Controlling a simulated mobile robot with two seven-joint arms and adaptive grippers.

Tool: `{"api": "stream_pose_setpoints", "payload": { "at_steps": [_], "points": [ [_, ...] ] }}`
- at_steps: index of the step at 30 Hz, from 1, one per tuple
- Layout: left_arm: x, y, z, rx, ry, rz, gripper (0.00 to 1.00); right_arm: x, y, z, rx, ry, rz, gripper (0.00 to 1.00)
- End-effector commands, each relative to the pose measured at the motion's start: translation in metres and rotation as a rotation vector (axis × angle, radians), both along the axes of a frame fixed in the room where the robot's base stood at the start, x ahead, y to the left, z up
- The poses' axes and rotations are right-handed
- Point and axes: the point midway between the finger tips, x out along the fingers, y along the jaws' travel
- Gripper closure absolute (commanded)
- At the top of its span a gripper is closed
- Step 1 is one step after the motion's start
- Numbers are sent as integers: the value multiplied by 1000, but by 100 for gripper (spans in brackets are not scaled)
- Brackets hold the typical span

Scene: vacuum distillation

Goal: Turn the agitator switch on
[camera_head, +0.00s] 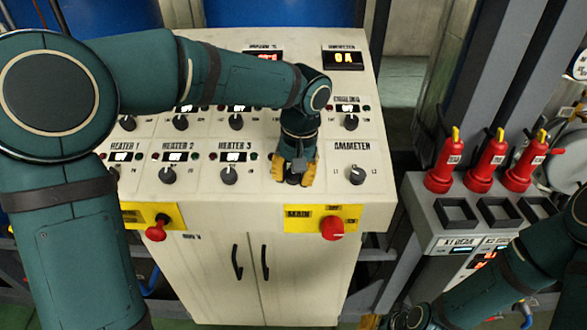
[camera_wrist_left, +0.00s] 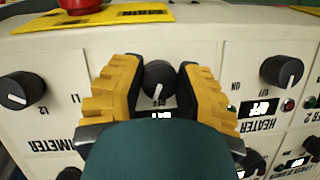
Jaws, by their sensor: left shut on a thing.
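A dark round switch knob (camera_wrist_left: 159,82) with a white pointer mark stands on the cream control panel, between the Heater 3 knob (camera_head: 229,175) and the ammeter knob (camera_head: 356,174). My left gripper (camera_head: 294,172) points down at the panel, its yellow fingers shut on this knob, one on each side, as the left wrist view also shows. The pointer mark faces the panel's back, slightly tilted. My arm and gripper hide the knob's label and display. My right arm is at the lower right; its gripper is mostly cut off by the bottom edge (camera_head: 412,318).
Red knobs on yellow plates (camera_head: 332,228) (camera_head: 156,228) sit on the panel's front face. More knobs and displays fill the panel around my left gripper. At right, a grey unit (camera_head: 432,205) carries three red handles with yellow tips (camera_head: 486,160). Cabinet doors (camera_head: 250,275) are below.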

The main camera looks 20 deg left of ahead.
Motion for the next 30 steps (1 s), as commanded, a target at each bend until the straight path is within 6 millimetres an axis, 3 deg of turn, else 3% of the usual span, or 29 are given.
{"api": "stream_pose_setpoints", "payload": {
  "at_steps": [15, 30],
  "points": [
    [-2, 0, -2, 163, 54, -427, 100, -1, -1, 17, 3, 1, 0, 53],
    [-1, 1, -3, 234, 75, -616, 100, -1, -1, 20, 3, 0, -1, 53]
  ]
}}
